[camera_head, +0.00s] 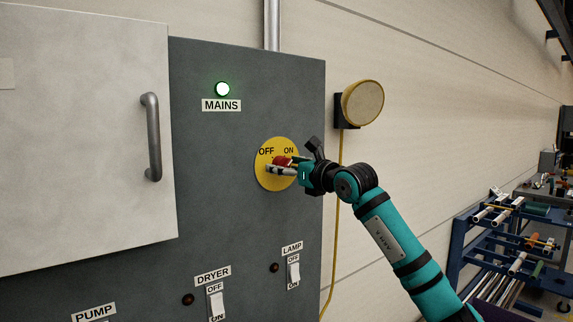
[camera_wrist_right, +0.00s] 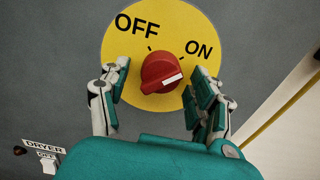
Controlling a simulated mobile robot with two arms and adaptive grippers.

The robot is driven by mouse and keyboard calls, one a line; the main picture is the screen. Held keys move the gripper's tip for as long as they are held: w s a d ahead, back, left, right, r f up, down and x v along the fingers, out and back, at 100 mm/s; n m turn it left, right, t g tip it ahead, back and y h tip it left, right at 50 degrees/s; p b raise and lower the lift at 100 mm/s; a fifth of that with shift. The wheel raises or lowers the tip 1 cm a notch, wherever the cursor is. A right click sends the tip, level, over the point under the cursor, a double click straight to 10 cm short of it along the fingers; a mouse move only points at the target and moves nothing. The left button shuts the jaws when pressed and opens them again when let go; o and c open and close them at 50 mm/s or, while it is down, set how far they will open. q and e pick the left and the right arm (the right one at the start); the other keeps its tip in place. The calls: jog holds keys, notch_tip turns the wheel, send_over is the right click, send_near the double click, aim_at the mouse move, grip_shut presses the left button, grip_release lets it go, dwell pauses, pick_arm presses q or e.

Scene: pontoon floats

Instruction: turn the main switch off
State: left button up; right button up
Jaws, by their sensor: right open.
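The main switch is a red rotary knob (camera_wrist_right: 160,72) on a round yellow plate (camera_head: 266,181) marked OFF and ON, on a grey cabinet. The white bar on the knob lies on its right side in the right wrist view, below the ON mark. My right gripper (camera_head: 283,167) is in front of the plate and partly covers the knob in the head view. In the wrist view its open fingers (camera_wrist_right: 157,80) stand either side of the knob, with gaps showing. The green MAINS lamp (camera_head: 222,89) is lit. My left gripper is not in view.
Below are the DRYER switch (camera_head: 216,303) and LAMP switch (camera_head: 294,272), each beside a dark lamp. A pale door (camera_head: 80,130) with a grey handle (camera_head: 152,137) is at left. A round yellow device (camera_head: 362,103) is on the wall at right. Blue racks (camera_head: 485,245) stand far right.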

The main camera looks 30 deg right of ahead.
jog(key=shift+c, duration=0.3)
jog(key=c, duration=1.1)
jog(key=shift+n, duration=0.3)
jog(key=n+b, duration=0.1)
jog(key=n, duration=0.1)
jog(key=shift+d+n, duration=0.1)
jog(key=shift+n, duration=0.3)
jog(key=n, duration=0.9)
jog(key=shift+r+n, duration=0.1)
jog(key=shift+n, duration=2.6)
